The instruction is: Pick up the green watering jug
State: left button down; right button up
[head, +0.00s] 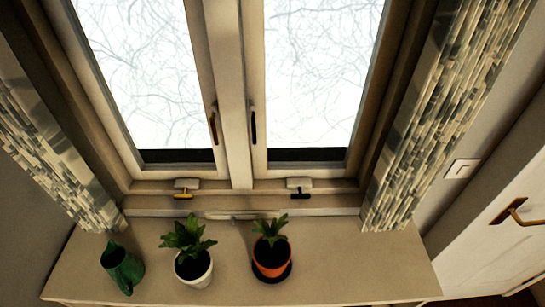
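The green watering jug (122,267) stands at the left end of a light-coloured surface below the window in the head view. It is dark green, with its opening facing up and a narrow part rising at its back. Nothing covers it. Neither of my grippers shows in the head view.
A plant in a white pot (193,268) stands just right of the jug. Another plant in an orange pot (271,258) is further right. The surface (365,265) is clear at its right end. Patterned curtains (440,110) hang on both sides. A white door (500,235) is at right.

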aim_at(131, 271)
jog(key=u, duration=1.4)
jog(key=i+j+z, duration=0.1)
jog(key=i, duration=0.35)
jog(key=i+j+z, duration=0.1)
jog(key=i+j, duration=0.15)
jog(key=i, duration=0.2)
